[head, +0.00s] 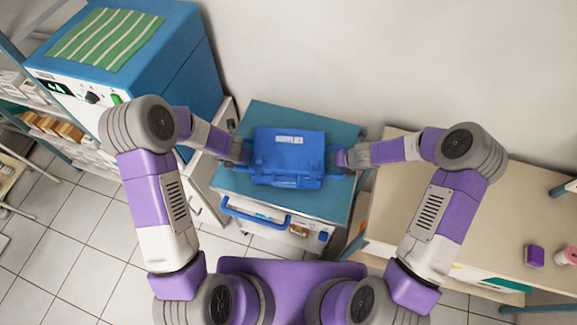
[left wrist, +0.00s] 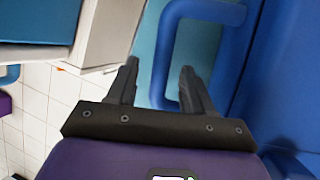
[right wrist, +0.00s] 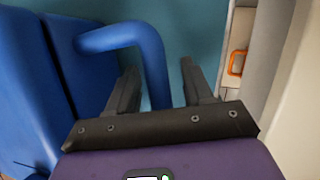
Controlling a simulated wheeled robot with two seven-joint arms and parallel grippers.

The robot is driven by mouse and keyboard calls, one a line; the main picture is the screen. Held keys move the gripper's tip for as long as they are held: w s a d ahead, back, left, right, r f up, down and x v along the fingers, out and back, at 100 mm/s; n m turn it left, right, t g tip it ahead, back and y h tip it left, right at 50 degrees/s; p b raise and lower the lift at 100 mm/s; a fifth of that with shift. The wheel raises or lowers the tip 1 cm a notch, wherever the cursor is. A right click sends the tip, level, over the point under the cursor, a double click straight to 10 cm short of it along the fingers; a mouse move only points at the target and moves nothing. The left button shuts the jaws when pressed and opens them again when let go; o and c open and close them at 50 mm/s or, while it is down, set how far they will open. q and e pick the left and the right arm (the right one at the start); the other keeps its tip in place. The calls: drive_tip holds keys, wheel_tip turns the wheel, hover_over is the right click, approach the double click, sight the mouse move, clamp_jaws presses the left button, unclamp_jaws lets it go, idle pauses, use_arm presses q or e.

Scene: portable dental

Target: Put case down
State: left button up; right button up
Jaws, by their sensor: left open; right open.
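The blue case (head: 288,155) with a white label rests on the teal top of a small cart (head: 262,115). It has a handle at each side. My left gripper (head: 243,152) is at the case's left side. In the left wrist view its fingers (left wrist: 157,80) are open, with the blue left handle (left wrist: 166,50) between them. My right gripper (head: 340,159) is at the case's right side. In the right wrist view its fingers (right wrist: 158,82) are open around the blue right handle (right wrist: 153,62). Whether any finger touches a handle I cannot tell.
A large blue cabinet (head: 185,80) with a green striped cloth (head: 106,38) stands at the left. A beige table (head: 480,205) stands at the right with a purple item (head: 534,256). The cart has a blue front rail (head: 255,216). The wall is behind.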

use_arm(q)
drive_tip(key=v, duration=0.7)
drive_tip(key=shift+s+r, duration=0.1)
drive_tip(key=shift+r, duration=0.1)
drive_tip(key=shift+s+r, duration=0.15)
drive_tip(key=shift+r, duration=0.2)
use_arm(e)
drive_tip(key=shift+r, duration=0.15)
drive_tip(key=v, duration=1.2)
